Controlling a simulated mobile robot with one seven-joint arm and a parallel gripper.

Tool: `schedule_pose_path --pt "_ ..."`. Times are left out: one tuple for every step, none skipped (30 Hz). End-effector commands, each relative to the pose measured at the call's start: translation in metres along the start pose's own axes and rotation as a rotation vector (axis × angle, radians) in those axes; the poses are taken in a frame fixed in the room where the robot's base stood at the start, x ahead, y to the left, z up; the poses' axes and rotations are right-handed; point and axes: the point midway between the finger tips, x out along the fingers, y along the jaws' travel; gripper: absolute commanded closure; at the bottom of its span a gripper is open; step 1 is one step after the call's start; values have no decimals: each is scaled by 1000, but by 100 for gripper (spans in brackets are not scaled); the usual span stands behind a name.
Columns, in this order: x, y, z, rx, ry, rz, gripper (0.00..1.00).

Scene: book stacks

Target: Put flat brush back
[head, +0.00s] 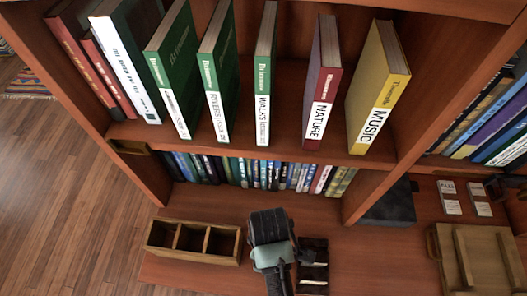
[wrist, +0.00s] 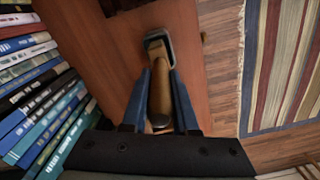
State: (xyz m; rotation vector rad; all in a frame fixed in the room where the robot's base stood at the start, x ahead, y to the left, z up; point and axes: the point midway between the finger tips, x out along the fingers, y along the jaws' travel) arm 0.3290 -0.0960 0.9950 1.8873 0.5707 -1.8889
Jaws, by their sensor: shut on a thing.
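The flat brush (wrist: 161,98) has a tan wooden handle and what looks like a dark, metal-edged head, and shows in the wrist view. My gripper (wrist: 161,75) is shut on the handle, with a blue finger on each side. The brush head points away from my wrist, over the red-brown wood surface. In the head view my gripper (head: 272,228) is a dark block above the ledge at the front of the shelf; its fingers and the brush are hidden there.
A wooden tray with three compartments (head: 205,258) lies just left of my gripper, and a dark compartment tray (head: 313,258) just right. Books fill the shelves behind. A wooden box (head: 488,262) is at far right. Floor (head: 60,190) is open at left.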

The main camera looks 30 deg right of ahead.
Motion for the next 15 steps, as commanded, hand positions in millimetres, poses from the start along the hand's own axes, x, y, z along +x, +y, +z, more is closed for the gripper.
schedule_pose_path --pt "6 -1 1 1 -1 -2 100" --pt "8 0 0 1 -1 -1 100" --pt "11 0 0 1 -1 -1 100" --pt "13 0 0 1 0 0 100" --pt "15 0 0 1 0 0 100" --pt "20 0 0 1 -2 -2 100" --pt "24 0 0 1 -1 -1 100" --pt "28 -1 1 2 -2 -3 100" --pt "34 0 0 2 -2 -2 100" --pt "39 0 0 2 -2 -2 100" --pt "43 0 0 2 -2 -2 100" --pt "47 0 0 2 -1 -1 100" --pt "50 0 0 2 -1 -1 100" --pt "52 0 0 2 -1 0 100" --pt "53 0 0 2 0 0 100"
